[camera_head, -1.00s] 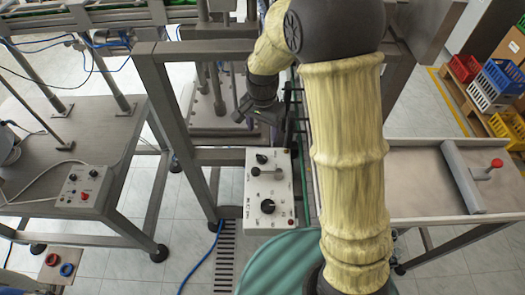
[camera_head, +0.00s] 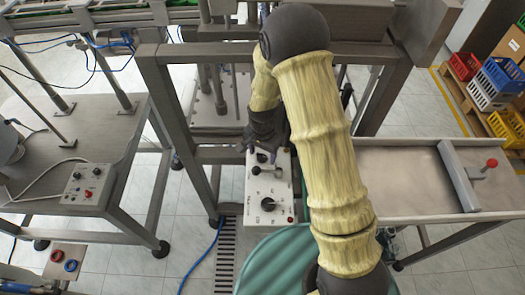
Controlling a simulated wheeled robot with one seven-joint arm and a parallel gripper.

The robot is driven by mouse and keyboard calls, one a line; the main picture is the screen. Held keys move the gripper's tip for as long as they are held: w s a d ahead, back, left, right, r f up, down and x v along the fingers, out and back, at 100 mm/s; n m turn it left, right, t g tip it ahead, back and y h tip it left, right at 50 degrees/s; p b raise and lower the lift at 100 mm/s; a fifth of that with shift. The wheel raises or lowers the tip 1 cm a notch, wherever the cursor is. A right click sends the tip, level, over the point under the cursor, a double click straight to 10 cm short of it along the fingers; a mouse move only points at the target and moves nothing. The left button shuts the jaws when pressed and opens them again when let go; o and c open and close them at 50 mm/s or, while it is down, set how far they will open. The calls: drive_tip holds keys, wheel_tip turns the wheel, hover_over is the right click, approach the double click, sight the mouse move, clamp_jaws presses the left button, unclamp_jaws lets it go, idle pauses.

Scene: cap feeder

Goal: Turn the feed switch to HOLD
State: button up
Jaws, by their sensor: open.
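A pale control box (camera_head: 257,217) stands on the frame in front of me, with dark knobs, a small lever and a red button on its top. A black knob (camera_head: 267,204) sits on its lower half. My gripper (camera_head: 262,152) points down over the far end of the box, its open jaws close to the upper knob. My gripper and wrist cover part of that end. I cannot tell whether the jaws touch the knob. The labels are too small to read, so I cannot tell which control is the feed switch or its setting.
A metal tray (camera_head: 400,180) with a red-knobbed handle is on the right. Coloured crates (camera_head: 490,90) stand at the far right. Frame posts flank the box's far end.

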drive_tip(key=c, duration=1)
drive_tip(key=shift+w+n, duration=0.1)
drive_tip(key=shift+n, duration=0.3)
drive_tip(key=n+b, duration=0.1)
drive_tip(key=n, duration=0.4)
drive_tip(key=shift+a+b, duration=0.15)
drive_tip(key=shift+b, duration=0.2)
drive_tip(key=n, duration=0.6)
drive_tip(key=shift+a+r+b, duration=0.1)
drive_tip(key=shift+b, duration=0.25)
drive_tip(key=o, duration=1)
